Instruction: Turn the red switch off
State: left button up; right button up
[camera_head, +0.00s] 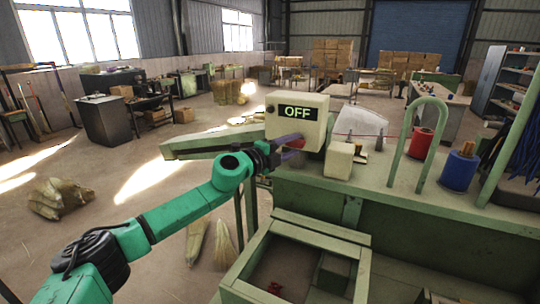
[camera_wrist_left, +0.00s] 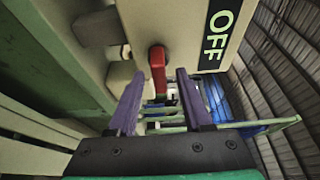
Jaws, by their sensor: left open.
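The cream control box (camera_head: 290,122) stands on the green machine, and its black label shows OFF in light green letters. The red switch (camera_wrist_left: 158,70) sticks out of the box in the left wrist view; in the head view it is largely hidden behind my gripper. My left gripper (camera_head: 294,148) is open at the box's lower front. In the left wrist view its two purple fingers (camera_wrist_left: 160,84) stand apart, with the red switch showing between their tips. Whether a finger touches the switch I cannot tell. My right gripper is in neither view.
A small cream block (camera_head: 339,160), a red spool (camera_head: 420,143) and a blue spool (camera_head: 459,169) are on the machine's top. A green hooped bar arches beside the red spool. An open green bin (camera_head: 312,236) is below. The floor at the left is mostly free.

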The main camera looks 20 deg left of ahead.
pick_arm(q)
jog(key=b+v, duration=0.5)
jog(key=v, duration=0.7)
jog(key=shift+a, duration=0.25)
jog(key=shift+a, duration=0.1)
